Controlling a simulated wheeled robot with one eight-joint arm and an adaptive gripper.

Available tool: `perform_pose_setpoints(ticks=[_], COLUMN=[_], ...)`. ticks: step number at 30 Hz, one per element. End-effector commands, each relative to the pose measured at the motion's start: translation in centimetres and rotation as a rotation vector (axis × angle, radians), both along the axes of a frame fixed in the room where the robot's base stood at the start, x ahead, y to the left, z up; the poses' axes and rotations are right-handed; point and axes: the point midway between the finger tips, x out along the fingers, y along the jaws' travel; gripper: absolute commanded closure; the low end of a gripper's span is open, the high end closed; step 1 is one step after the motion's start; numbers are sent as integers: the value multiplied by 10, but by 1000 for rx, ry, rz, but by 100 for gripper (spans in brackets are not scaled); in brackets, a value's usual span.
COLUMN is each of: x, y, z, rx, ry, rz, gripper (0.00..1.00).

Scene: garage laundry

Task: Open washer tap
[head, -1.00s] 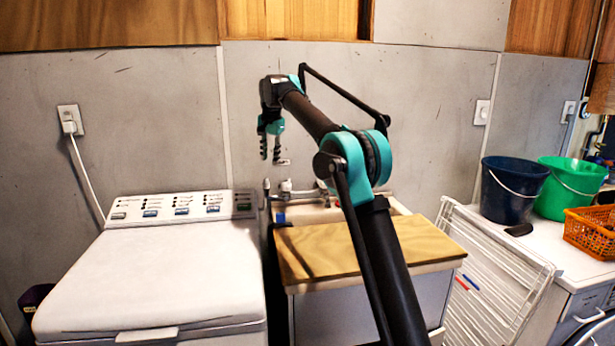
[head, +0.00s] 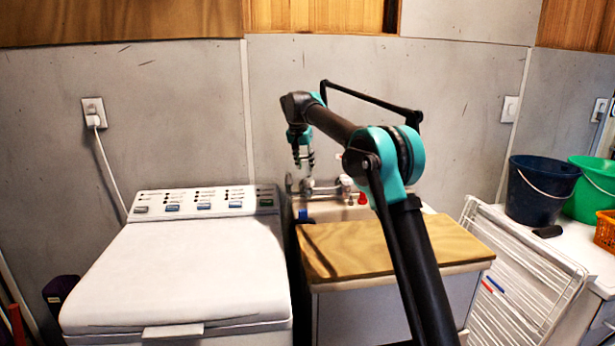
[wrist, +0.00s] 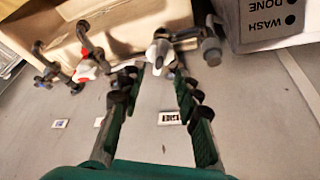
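A row of metal taps and pipe fittings (head: 310,187) is on the wall above the sink, right of the washing machine (head: 180,275). In the wrist view I see a tap with a white part (wrist: 160,53), a grey knob (wrist: 211,50) near the machine's panel and a tap with a red mark (wrist: 88,66). No label readable here tells me which is the washer tap. My gripper (head: 302,160) hangs just above the fittings. In the wrist view its two fingers (wrist: 160,88) are apart with nothing held between them; the white-marked tap lies beyond their tips.
A wooden board (head: 400,249) covers the front of the sink (head: 335,212). A white folding rack (head: 520,275) leans to the right, near a dark blue bucket (head: 535,192) and a green bucket (head: 590,185). The wall (head: 190,100) behind the taps is close to my gripper.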

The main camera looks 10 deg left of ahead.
Motion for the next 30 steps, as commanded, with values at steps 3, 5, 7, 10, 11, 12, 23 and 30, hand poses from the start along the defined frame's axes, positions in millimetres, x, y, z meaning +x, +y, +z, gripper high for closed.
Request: perform_pose_setpoints(ticks=[3, 5, 7, 10, 11, 12, 23, 30], x=[8, 12, 15, 19, 20, 21, 22, 22], y=[-2, -3, -4, -5, -5, -5, -6, -6], z=[-21, -30, -39, -48, -50, -52, -56, -56], rx=[0, 0, 0, 0, 0, 0, 0, 0], ry=[0, 0, 0, 0, 0, 0, 0, 0], rz=[0, 0, 1, 0, 0, 0, 0, 0], gripper=[67, 67, 67, 67, 67, 67, 67, 97])
